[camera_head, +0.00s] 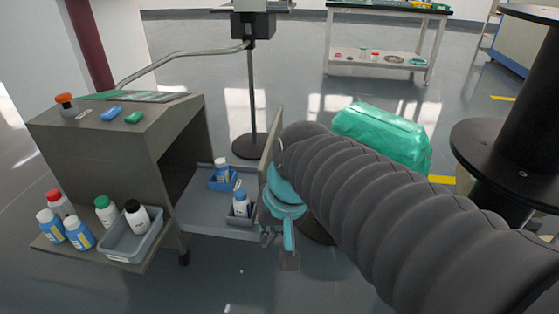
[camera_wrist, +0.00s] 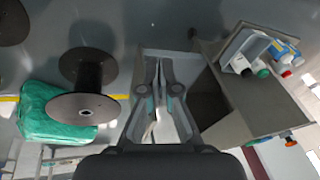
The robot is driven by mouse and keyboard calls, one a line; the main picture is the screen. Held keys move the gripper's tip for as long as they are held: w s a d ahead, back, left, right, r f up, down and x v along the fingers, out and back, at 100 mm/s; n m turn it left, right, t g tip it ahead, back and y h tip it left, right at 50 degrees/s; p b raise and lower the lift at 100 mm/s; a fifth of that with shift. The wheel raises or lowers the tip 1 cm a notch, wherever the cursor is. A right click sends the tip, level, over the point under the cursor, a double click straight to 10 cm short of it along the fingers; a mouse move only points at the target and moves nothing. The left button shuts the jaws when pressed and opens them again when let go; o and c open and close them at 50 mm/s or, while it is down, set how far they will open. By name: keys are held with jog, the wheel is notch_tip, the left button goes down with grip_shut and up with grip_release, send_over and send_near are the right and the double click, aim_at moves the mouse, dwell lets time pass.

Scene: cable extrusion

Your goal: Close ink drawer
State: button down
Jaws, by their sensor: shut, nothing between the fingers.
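The ink drawer (camera_head: 200,205) is pulled out to the right from the grey cabinet (camera_head: 120,150) in the head view. Its upright front panel (camera_head: 270,147) is at its right end. Two bottles with blue and white colouring, one (camera_head: 221,171) at the back and one (camera_head: 240,203) nearer, stand in small trays inside. My gripper (camera_head: 290,262) points down on the outer side of the front panel. In the wrist view my gripper (camera_wrist: 157,64) has its fingers together and empty. My arm hides part of the panel's outer side, and I cannot tell whether the gripper touches it.
Several bottles and a grey bin (camera_head: 130,240) stand on the cabinet's side shelf. A thin black stand (camera_head: 250,100) rises behind the drawer. A green wrapped bundle (camera_head: 385,135) and a black spool (camera_head: 500,160) stand to the right. The floor in front is clear.

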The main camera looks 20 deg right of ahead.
jog(key=w+d+f+m+g+y, duration=0.2)
jog(key=w+m+y, duration=0.3)
jog(key=w+m, duration=0.15)
jog(key=m+t+y+b, duration=0.2)
jog(key=m+t+y, duration=0.7)
jog(key=m, duration=0.6)
send_near(265, 162)
jog(key=x, duration=0.7)
jog(key=shift+w+f, duration=0.1)
jog(key=shift+w+a, duration=0.1)
jog(key=shift+w, duration=0.05)
